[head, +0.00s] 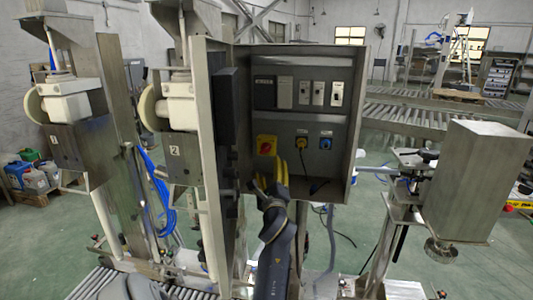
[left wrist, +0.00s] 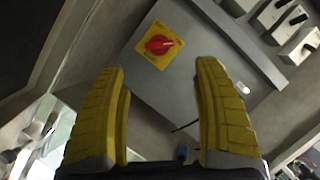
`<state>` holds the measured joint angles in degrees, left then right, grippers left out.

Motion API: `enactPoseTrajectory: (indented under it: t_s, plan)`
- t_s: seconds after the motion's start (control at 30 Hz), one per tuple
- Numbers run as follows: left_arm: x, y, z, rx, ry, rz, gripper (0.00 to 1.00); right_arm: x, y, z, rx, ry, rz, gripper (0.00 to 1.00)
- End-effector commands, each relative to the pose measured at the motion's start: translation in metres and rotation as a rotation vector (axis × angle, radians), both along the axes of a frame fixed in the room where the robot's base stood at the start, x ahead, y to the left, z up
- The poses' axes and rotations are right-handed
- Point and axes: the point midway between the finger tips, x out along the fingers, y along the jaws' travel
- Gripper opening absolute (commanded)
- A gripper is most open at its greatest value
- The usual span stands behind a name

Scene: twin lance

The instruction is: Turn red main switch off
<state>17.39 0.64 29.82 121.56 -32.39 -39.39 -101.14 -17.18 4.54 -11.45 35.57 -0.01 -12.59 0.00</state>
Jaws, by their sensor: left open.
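The red main switch (head: 265,143) is a red knob on a yellow square plate at the lower left of the panel in the open control cabinet. In the left wrist view the red knob (left wrist: 159,44) shows on its yellow plate, ahead of the fingers and left of centre. My left gripper (head: 268,180) has yellow fingers and is just below the switch in the head view. In the left wrist view the gripper (left wrist: 165,105) is open, with nothing between its fingers. The fingers appear apart from the knob. My right gripper is not in view.
The grey cabinet (head: 358,130) has a side wall at right and an open door (head: 210,130) at left. Several breakers (head: 318,92) are above. A cable hangs below.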

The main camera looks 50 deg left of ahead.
Motion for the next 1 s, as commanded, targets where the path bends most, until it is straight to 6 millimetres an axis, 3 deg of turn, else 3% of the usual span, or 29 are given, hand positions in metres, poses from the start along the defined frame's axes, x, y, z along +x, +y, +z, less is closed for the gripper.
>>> enactPoseTrajectory:
  t_s: [0.2,0.5,1.0]
  plan:
    - [0.022,0.032,0.012,0.000,-0.002,0.001,0.68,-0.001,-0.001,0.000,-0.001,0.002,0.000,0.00]
    - [0.045,0.064,0.022,-0.001,-0.001,0.000,0.68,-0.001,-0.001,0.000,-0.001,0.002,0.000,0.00]
    - [0.055,0.078,0.027,-0.001,-0.002,-0.001,0.68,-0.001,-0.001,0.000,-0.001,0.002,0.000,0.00]
